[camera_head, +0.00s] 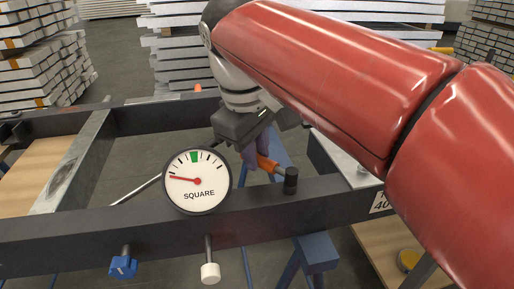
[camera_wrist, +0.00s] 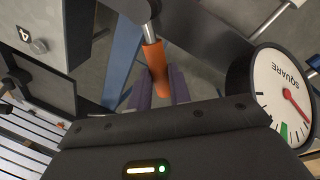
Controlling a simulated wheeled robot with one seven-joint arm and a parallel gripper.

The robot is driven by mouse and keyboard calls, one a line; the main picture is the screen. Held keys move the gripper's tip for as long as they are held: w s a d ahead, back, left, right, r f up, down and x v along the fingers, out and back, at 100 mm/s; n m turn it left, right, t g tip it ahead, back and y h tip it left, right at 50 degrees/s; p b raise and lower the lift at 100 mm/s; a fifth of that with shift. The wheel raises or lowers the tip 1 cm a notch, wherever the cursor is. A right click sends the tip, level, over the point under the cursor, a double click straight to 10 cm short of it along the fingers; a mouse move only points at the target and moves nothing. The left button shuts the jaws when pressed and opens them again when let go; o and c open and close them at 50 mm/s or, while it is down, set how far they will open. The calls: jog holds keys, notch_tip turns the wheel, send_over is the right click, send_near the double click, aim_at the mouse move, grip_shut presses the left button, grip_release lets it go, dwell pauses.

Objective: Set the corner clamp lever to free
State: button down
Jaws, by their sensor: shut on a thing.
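The corner clamp lever has an orange grip (camera_head: 267,164) on a short metal rod that runs to a dark round post (camera_head: 290,181) on the frame's front beam. My gripper (camera_head: 256,158) reaches down from behind the dial and is shut on the orange grip. In the wrist view the orange grip (camera_wrist: 155,62) runs between the two purple fingers of my gripper (camera_wrist: 160,88). The fingers hide the grip's far end. A round dial marked SQUARE (camera_head: 197,181) stands just left of the lever; its red needle points left, outside the green band at the top.
The dark frame beam (camera_head: 80,235) crosses the front. A blue knob (camera_head: 123,267) and a white knob (camera_head: 210,272) hang below it. A blue trestle (camera_head: 316,252) stands under the beam. Stacked white bars (camera_head: 45,70) stand behind. The dial (camera_wrist: 288,95) is close beside my gripper.

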jog(key=c, duration=1.3)
grip_release()
jog(key=shift+r, duration=0.1)
notch_tip(320, 180, up, 8)
jog(key=s+a+p, duration=0.1)
jog(key=shift+f, duration=0.25)
jog(key=shift+s, duration=0.1)
